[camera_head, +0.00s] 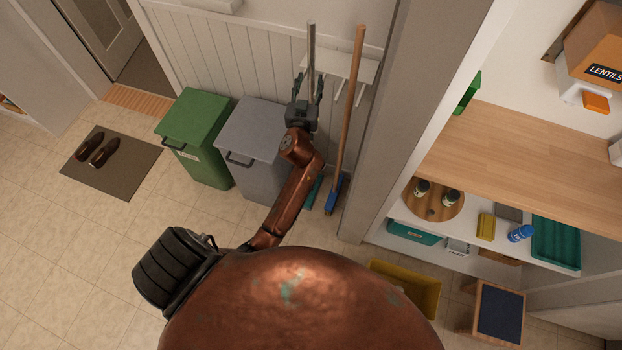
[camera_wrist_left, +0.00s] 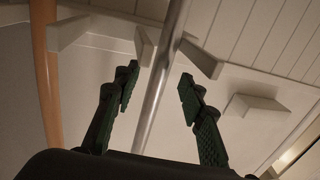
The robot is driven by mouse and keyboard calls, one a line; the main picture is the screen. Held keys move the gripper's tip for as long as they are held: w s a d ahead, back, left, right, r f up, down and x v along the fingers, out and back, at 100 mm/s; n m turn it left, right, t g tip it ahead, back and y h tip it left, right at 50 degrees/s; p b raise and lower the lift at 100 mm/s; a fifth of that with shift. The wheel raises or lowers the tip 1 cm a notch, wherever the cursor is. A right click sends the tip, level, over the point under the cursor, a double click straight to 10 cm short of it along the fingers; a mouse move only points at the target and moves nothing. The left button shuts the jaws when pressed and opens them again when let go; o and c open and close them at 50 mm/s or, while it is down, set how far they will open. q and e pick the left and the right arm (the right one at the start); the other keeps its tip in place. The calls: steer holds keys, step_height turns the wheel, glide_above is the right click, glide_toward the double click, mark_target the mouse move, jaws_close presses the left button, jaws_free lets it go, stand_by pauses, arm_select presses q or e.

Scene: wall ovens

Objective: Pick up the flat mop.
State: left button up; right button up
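The flat mop's grey metal pole (camera_head: 312,45) stands upright by the wall rack, and a teal head (camera_head: 313,192) shows at the floor below, partly hidden by my arm. My left gripper (camera_head: 309,86) is at the upper part of the pole. In the left wrist view the pole (camera_wrist_left: 165,75) runs between the two green-padded fingers of my left gripper (camera_wrist_left: 158,88), which are apart with a gap on each side. The gripper is open and holds nothing. My right gripper is not in view.
A wooden-handled broom (camera_head: 349,110) with a blue head stands right of the pole; its handle also shows in the left wrist view (camera_wrist_left: 46,80). A white wall rack (camera_head: 350,67) is behind. Grey (camera_head: 252,135) and green (camera_head: 196,120) bins stand left. A pillar (camera_head: 405,110) is right.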

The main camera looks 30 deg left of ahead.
mark_target(311, 75)
arm_select(q)
steer(key=x, duration=0.4)
steer(key=shift+w, duration=0.15)
steer(key=shift+a, duration=0.1)
jaws_close()
